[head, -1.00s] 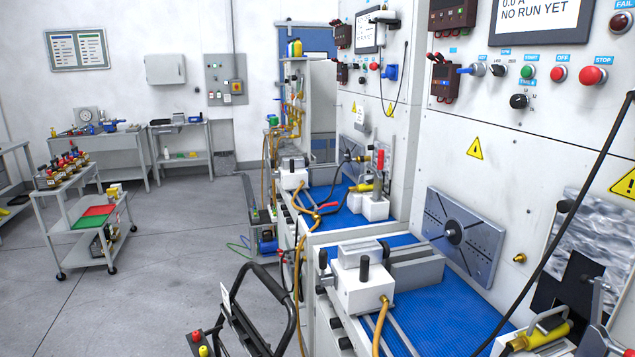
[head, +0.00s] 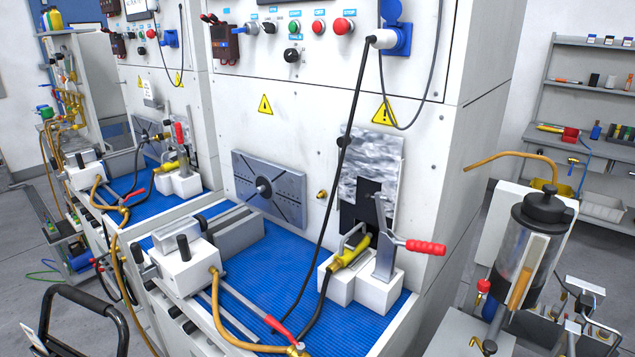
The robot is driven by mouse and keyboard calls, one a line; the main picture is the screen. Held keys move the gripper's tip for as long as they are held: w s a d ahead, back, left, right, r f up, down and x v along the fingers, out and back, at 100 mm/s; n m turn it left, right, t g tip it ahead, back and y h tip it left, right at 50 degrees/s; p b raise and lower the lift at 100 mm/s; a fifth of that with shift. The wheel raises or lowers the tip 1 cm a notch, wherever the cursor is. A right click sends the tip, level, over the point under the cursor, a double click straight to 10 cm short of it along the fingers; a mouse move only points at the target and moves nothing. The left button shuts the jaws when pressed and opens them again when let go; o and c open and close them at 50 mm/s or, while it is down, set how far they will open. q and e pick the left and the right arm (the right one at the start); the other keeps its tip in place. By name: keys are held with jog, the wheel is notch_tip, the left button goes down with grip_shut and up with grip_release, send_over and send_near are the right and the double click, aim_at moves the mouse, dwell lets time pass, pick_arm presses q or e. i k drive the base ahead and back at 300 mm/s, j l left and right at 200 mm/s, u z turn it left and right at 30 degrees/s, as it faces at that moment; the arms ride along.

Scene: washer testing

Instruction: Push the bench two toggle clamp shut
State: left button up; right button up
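A toggle clamp with a red grip (head: 426,247) stands on a white block at the right of the near bench's blue mat (head: 255,285). Its handle lies out to the right, nearly level. A yellow connector (head: 350,253) with a black cable sits beside it on the same block. A second toggle clamp with a red grip (head: 179,133) stands on the far bench, its handle upright. No bench number is readable, so I cannot tell which bench is two. Neither of my grippers is in view.
A white fixture block (head: 184,268) with black knobs stands at the near bench's left. A red-handled lever (head: 280,328) and hose lie along the front. A black cable hangs across the bench. A clear cylinder unit (head: 533,240) stands at right, and a black cart handle (head: 85,300) at lower left.

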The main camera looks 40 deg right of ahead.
aim_at(435, 249)
jog(key=k+z, duration=0.1)
jog(key=z, duration=0.4)
jog(key=k+l+z, duration=0.1)
jog(key=z, duration=0.35)
jog(key=k+l+z, duration=0.1)
jog(key=z, duration=0.4)
jog(key=i+l, duration=0.05)
jog(key=l, duration=0.05)
